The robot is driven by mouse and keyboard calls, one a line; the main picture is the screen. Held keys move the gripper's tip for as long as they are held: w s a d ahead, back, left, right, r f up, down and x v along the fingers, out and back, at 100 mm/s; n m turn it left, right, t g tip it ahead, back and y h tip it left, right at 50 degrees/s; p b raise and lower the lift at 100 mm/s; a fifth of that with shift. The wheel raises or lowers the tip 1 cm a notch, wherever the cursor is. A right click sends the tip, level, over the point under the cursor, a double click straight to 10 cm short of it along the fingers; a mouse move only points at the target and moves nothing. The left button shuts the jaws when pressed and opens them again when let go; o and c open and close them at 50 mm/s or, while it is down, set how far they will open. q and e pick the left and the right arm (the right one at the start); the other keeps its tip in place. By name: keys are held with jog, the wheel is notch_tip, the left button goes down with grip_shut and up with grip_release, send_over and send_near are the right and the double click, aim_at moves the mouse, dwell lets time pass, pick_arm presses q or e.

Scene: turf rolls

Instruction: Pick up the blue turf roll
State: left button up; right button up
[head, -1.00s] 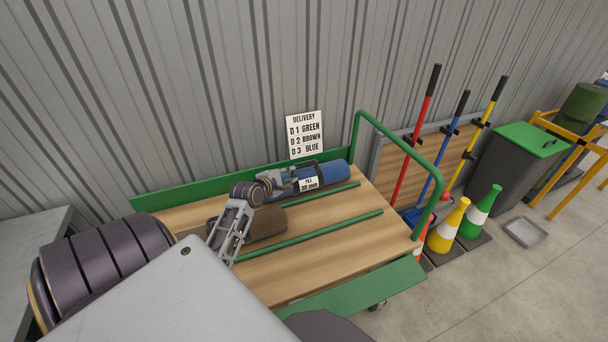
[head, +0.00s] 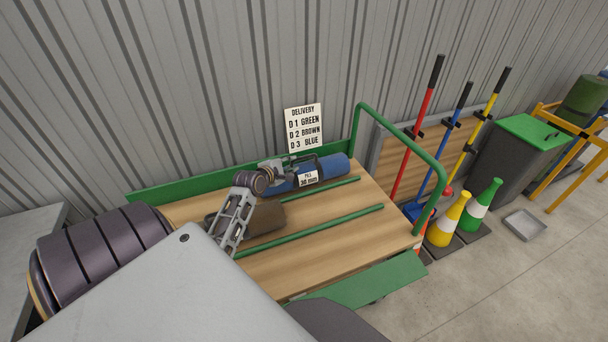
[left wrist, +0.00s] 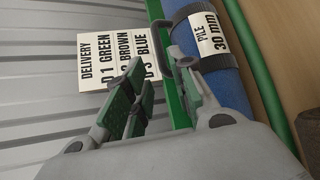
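The blue turf roll (head: 334,170) lies at the back of the cart, along its green back rail, with a dark handle and a white "PILE 30 mm" label. It also shows at upper right in the left wrist view (left wrist: 229,88). My left gripper (head: 272,170) is at the roll's left end in the head view. In the left wrist view the gripper (left wrist: 158,68) has its green-padded fingers apart with nothing between them. Its right finger overlaps the roll's edge near the handle; I cannot tell whether they touch. My right gripper is out of view.
A brown roll (head: 262,218) lies in front of the blue one, partly behind my arm. Green dividers (head: 318,229) run along the wooden deck, which is bare at right. A delivery sign (head: 304,128) stands behind. Tools, cones (head: 447,220) and a bin (head: 515,160) are at right.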

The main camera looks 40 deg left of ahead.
aim_at(302, 158)
pick_arm(q)
jog(key=x, duration=0.5)
jog(key=shift+w+f, duration=0.1)
jog(key=shift+w, duration=0.1)
jog(key=shift+w+a+f+b, duration=0.15)
jog(key=shift+w+f+b, duration=0.15)
jog(key=shift+w, duration=0.55)
jog(key=shift+w+a+f, duration=0.1)
jog(key=shift+w+f, duration=0.1)
jog(key=shift+w, duration=0.3)
jog(key=shift+w+f, duration=0.15)
jog(key=shift+w, duration=0.25)
jog(key=shift+x, duration=0.8)
jog(key=shift+w+a+f+b, duration=0.15)
jog(key=shift+w+f+b, duration=0.2)
jog(key=shift+w, duration=0.15)
jog(key=shift+c, duration=0.2)
grip_shut()
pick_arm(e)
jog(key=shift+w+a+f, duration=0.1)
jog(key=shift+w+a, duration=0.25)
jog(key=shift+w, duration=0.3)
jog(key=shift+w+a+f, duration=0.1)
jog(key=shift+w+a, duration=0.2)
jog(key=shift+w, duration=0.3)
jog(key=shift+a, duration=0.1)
